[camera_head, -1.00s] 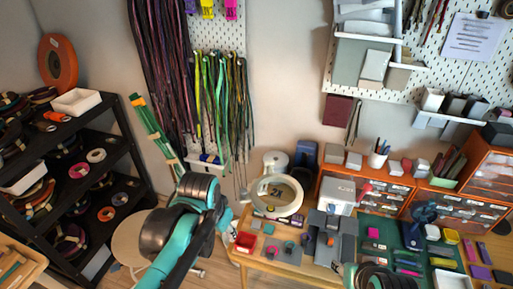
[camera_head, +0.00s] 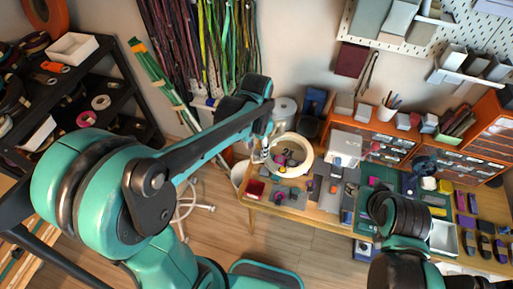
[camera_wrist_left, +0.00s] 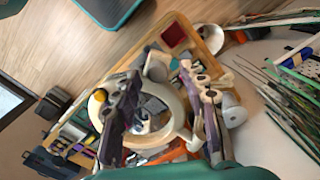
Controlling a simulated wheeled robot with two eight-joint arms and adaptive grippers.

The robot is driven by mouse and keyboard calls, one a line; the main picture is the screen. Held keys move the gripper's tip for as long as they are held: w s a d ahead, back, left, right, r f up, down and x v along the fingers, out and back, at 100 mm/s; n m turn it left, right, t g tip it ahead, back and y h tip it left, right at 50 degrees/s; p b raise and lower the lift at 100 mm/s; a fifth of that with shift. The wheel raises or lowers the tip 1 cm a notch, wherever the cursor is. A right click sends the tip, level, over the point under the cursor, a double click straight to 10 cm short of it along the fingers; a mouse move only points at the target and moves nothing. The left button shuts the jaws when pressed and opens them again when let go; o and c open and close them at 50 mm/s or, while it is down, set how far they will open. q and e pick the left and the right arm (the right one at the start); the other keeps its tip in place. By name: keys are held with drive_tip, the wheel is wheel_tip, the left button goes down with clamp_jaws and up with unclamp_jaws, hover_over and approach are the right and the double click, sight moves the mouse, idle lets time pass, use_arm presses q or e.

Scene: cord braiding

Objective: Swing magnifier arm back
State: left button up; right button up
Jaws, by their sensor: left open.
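The magnifier is a cream ring-shaped head (camera_head: 306,148) at the table's back left edge, with small parts showing through it. Its ring (camera_wrist_left: 178,134) also shows in the left wrist view, with part of it between my fingers. My left gripper (camera_head: 264,153) is at the ring's left side in the head view. In the wrist view its two fingers are spread apart (camera_wrist_left: 162,70), one crossing over the ring and one beside it. I cannot tell whether they touch it. The magnifier's supporting arm is mostly hidden. My right gripper is out of view; only its arm shows.
A red box (camera_head: 255,188) stands on the wooden table's left corner. A grey cylinder (camera_head: 285,108) stands behind the ring. Orange drawers (camera_head: 390,150) line the table's back. Hanging cords (camera_head: 215,45) are behind my left arm. Open floor lies in front of the table.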

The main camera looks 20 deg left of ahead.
use_arm(q)
drive_tip(key=shift+f, duration=0.3)
drive_tip(key=shift+s, duration=0.2)
clamp_jaws()
drive_tip(key=shift+w+d, duration=0.2)
drive_tip(key=shift+d, duration=0.45)
drive_tip(key=w+d+n, duration=0.5)
drive_tip(key=w+d, duration=0.5)
drive_tip(key=d, duration=0.3)
drive_tip(key=w+d+n, duration=0.5)
drive_tip(key=w+d, duration=0.5)
drive_tip(key=d, duration=0.4)
drive_tip(key=shift+w+d, duration=0.15)
drive_tip(key=shift+d, duration=0.05)
